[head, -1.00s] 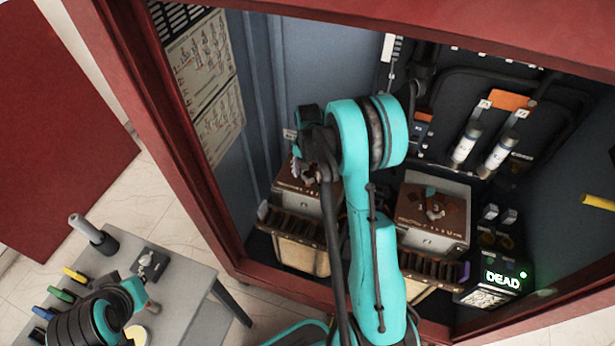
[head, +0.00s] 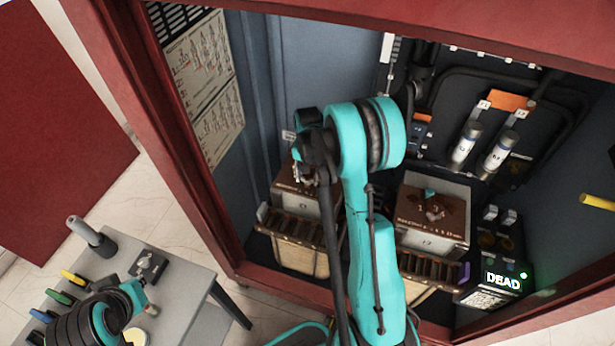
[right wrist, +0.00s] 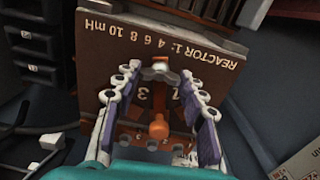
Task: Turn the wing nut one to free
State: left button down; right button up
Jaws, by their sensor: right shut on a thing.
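The reactor box on the left (head: 296,193) has a brown top plate, lettered "REACTOR 1: 4 6 8 10 mH" in the right wrist view (right wrist: 110,45). A silver wing nut (right wrist: 160,68) sits on this plate, with a copper-coloured link (right wrist: 158,126) running from it. My right gripper (right wrist: 161,72) has its purple-padded fingers on either side of the wing nut and is shut on it. In the head view the right wrist hides much of this plate. My left gripper (head: 138,296) is over the grey table at lower left; its jaws are not clear.
A second reactor box (head: 430,235) stands to the right, beyond my right arm. A meter reading "DEAD" (head: 503,280) is at lower right. The red cabinet frame (head: 185,170) encloses the work area. The grey table (head: 185,290) holds coloured-handled tools and a small dark block.

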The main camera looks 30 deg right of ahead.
jog(key=n+b, duration=0.1)
jog(key=n, duration=0.2)
jog(key=shift+n, duration=0.4)
jog(key=n+b, duration=0.1)
jog(key=n, duration=0.2)
jog(key=shift+n, duration=0.4)
jog(key=n, duration=0.4)
jog(key=shift+b, duration=0.35)
jog(key=shift+n, duration=1.8)
jog(key=o, duration=1.2)
jog(key=shift+c, duration=0.2)
